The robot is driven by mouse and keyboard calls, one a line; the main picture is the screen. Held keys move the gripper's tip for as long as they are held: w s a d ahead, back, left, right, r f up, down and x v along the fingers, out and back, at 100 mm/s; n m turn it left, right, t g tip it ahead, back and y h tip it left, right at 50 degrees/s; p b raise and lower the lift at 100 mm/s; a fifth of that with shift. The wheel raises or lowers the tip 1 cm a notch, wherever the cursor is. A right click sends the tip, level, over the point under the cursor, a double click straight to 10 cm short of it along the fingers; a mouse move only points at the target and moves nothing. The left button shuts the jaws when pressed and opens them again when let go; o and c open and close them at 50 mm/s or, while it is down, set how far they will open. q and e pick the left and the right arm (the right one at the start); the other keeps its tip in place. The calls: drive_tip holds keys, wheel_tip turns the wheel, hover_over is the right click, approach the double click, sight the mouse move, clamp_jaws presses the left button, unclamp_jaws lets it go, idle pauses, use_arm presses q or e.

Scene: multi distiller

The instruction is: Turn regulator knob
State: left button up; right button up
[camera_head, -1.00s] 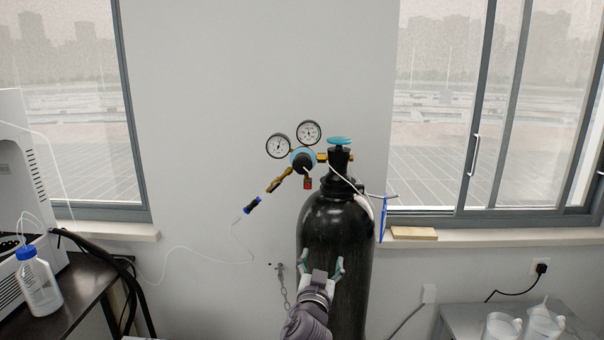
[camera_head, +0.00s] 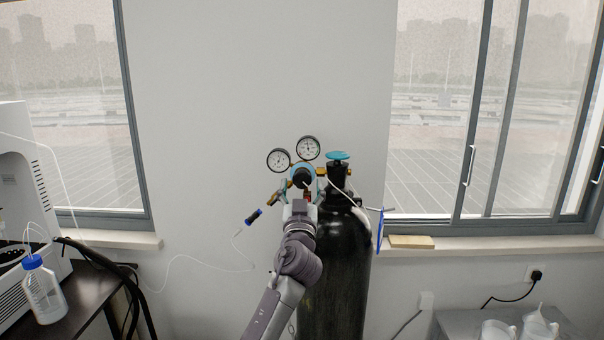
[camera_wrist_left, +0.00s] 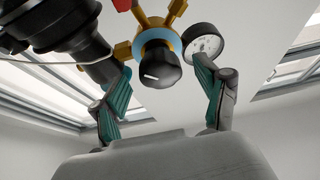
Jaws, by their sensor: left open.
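The regulator knob (camera_head: 302,178) is black and sits at the front of the brass regulator with its blue ring, below two round gauges. In the left wrist view the knob (camera_wrist_left: 158,70) has a white mark and appears between the two teal-padded fingers of my left gripper (camera_wrist_left: 163,95). My left gripper (camera_head: 302,182) is open, with its fingers on either side of the knob; I cannot tell whether they touch it. The black gas cylinder (camera_head: 336,270) stands upright to the right of my arm, with a blue-green valve wheel (camera_head: 337,155) on top. My right gripper is not in view.
A table with a blue-capped bottle (camera_head: 42,290) is at the left. White jugs (camera_head: 538,328) stand on a surface at the right. The wall left of the regulator is clear.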

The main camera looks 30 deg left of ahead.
use_arm(q)
drive_tip(key=shift+x, duration=1.35)
drive_tip(key=shift+f, duration=0.1)
drive_tip(key=c, duration=1.2)
drive_tip(key=shift+o, duration=0.2)
